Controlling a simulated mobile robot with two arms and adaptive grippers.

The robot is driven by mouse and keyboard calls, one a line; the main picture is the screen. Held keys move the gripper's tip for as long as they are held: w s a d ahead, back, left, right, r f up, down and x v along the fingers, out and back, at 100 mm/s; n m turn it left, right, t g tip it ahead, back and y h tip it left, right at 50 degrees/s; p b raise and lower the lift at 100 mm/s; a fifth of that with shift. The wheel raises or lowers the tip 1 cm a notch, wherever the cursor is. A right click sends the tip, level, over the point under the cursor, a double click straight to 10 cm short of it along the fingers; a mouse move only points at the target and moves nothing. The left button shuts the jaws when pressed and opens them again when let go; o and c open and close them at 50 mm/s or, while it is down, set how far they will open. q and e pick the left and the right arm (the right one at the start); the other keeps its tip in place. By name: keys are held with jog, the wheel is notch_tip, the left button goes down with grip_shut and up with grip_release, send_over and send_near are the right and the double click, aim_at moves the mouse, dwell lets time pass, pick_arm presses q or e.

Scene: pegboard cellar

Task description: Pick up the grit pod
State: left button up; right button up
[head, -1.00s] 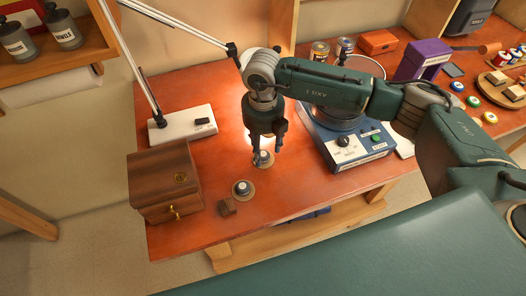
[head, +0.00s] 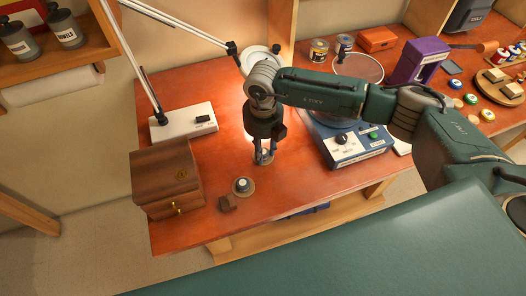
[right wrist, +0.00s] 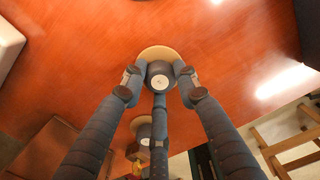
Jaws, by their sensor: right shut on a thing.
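A grit pod, a dark knob with a pale top on a round tan disc, stands on the red-brown bench between the fingertips of my right gripper (head: 264,157). The right wrist view shows the pod (right wrist: 160,72) from above, with the fingers closed against its sides and its tan disc beneath. I see no clear gap between disc and bench. A second, similar pod (head: 242,186) stands apart, nearer the front edge, and it is partly hidden by a finger in the right wrist view. My left gripper is not in view.
A wooden box (head: 165,180) with a small drawer stands left, and a small brown block (head: 228,203) lies by the second pod. A white lamp base (head: 184,121) is behind. A blue machine (head: 352,147) stands close on the right. The bench's front middle is clear.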

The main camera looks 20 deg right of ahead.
jog(key=shift+r, duration=0.15)
notch_tip(320, 180, up, 20)
jog(key=b, duration=0.6)
dwell(0.6)
